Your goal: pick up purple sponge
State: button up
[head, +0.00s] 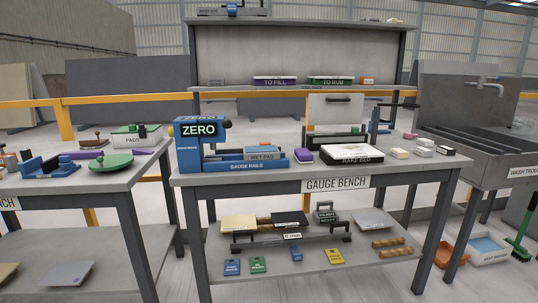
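A small purple block with a pale edge (303,157), which looks like the purple sponge, lies on the top of the gauge bench (400,178). It sits between the blue gauge rails (245,166) on its left and the tray labelled rake bed (352,155) on its right. It appears clear of both, though the gap to the tray is narrow. My gripper does not show in this view.
Several small white and dark blocks (424,142) lie at the bench's right end. A shelf (350,89) stands behind the bench. A left table (60,185) holds a green plate, another purple item and pads. A wash trough (470,120) stands at the right.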

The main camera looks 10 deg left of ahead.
aim_at(303, 156)
jog(key=i, duration=0.75)
jog(key=i+j, duration=0.15)
jog(key=i, duration=0.55)
jog(key=i+z, duration=0.1)
jog(key=i, duration=0.65)
